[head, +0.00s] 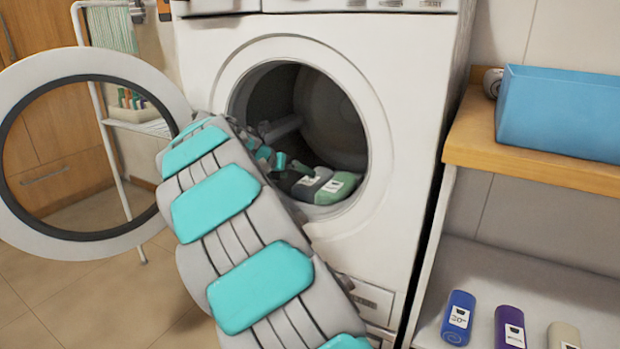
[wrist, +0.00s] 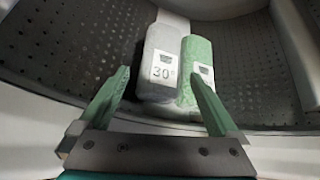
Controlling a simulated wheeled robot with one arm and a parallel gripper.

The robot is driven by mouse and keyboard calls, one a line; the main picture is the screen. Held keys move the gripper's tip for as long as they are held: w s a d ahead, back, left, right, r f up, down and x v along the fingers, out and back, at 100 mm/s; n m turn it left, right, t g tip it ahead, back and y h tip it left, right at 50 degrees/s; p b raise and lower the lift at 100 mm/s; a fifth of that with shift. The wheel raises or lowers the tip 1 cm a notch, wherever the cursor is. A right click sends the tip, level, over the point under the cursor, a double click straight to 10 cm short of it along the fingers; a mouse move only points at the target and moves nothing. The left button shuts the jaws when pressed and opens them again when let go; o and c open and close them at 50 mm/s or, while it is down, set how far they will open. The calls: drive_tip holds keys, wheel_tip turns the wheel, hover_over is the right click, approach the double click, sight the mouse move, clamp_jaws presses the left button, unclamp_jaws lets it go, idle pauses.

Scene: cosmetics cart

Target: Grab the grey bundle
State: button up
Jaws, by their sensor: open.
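The grey bundle (wrist: 160,62) lies in the washing machine drum, with a white label reading 30° on its near end. It also shows in the head view (head: 311,184), low in the door opening. A green bundle (wrist: 197,62) lies right beside it on the right. My gripper (wrist: 160,78) is open and empty in the wrist view. Its left fingertip is left of the grey bundle, and its right fingertip overlaps the green bundle in the picture. In the head view my gripper (head: 280,160) is inside the opening, small and partly hidden by my arm.
The washing machine (head: 410,120) has its round door (head: 95,235) swung open to the left. On the right are a wooden shelf (head: 560,172) with a blue box (head: 565,110), and blue (head: 458,315), purple (head: 510,328) and beige (head: 563,336) bundles below.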

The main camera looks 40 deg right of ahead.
sight(308, 179)
drive_tip(key=shift+b+x, duration=0.4)
drive_tip(key=shift+x, duration=3.4)
drive_tip(key=shift+s, duration=0.15)
drive_tip(key=c, duration=1.3)
